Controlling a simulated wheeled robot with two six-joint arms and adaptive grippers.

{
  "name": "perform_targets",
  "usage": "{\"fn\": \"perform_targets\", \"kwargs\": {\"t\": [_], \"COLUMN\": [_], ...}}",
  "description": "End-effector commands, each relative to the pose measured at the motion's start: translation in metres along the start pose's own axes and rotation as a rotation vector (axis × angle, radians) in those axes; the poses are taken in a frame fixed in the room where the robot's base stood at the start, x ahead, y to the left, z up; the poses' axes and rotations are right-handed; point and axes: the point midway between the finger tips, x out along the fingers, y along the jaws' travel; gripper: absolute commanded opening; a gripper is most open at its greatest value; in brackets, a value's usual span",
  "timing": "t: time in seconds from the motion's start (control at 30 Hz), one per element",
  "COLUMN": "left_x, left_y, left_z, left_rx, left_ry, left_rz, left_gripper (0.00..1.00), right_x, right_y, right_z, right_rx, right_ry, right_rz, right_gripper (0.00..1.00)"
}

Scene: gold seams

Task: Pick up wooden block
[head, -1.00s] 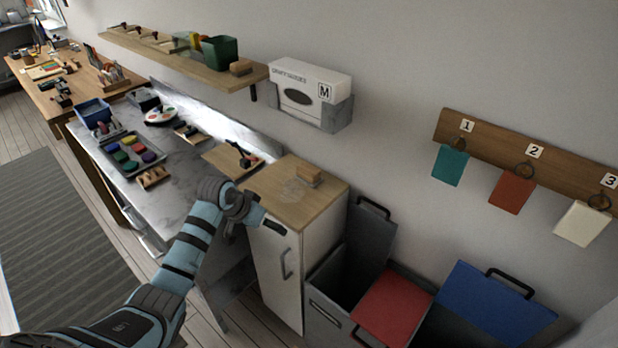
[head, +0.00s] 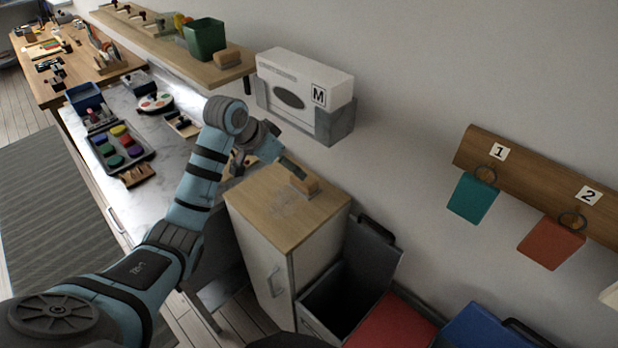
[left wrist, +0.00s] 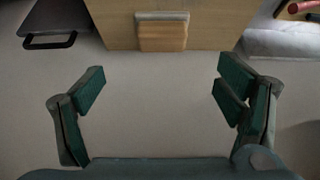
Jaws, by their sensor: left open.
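The wooden block (head: 305,185) lies on the wooden top of the small white cabinet (head: 270,211), near its back edge. In the left wrist view the block (left wrist: 162,36) shows a light wood face with a grey strip along one side, beyond the fingertips and centred between them. My left gripper (head: 291,168) is over the cabinet top, close to the block in the head view. In the left wrist view the left gripper (left wrist: 158,88) is open, with its green-padded fingers wide apart and nothing between them. My right gripper is not in view.
A grey box of gloves (head: 306,92) hangs on the wall behind the cabinet. A shelf (head: 170,45) runs above the marble counter. Another block (head: 228,58) sits on the shelf.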

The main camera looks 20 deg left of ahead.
Motion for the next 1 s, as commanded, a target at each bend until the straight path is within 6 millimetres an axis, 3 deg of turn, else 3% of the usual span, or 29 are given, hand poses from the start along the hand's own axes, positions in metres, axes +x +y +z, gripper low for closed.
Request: {"fn": "perform_targets", "kwargs": {"t": [0.1,0.2,0.37,0.57,0.83,1.0], "left_x": [0.036,0.059,0.079,0.117,0.123,0.123], "left_y": [0.002,0.001,-0.001,-0.007,-0.007,-0.007], "left_z": [0.001,0.001,0.0,0.001,-0.001,-0.001], "left_rx": [-0.001,-0.001,-0.001,-0.002,0.0,0.0], "left_ry": [-0.001,-0.001,0.0,-0.001,0.0,0.0], "left_rz": [0.006,0.004,0.002,0.002,-0.001,-0.001], "left_gripper": [0.86,0.86,0.86,0.86,0.86,0.59], "right_x": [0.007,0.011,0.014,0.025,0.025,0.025], "right_y": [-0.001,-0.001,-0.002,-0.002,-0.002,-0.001], "right_z": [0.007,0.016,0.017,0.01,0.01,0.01], "right_rx": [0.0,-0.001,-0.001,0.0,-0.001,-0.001], "right_ry": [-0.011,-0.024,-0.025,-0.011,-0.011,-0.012], "right_rz": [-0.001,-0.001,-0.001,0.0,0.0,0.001], "right_gripper": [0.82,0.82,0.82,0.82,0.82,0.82]}}
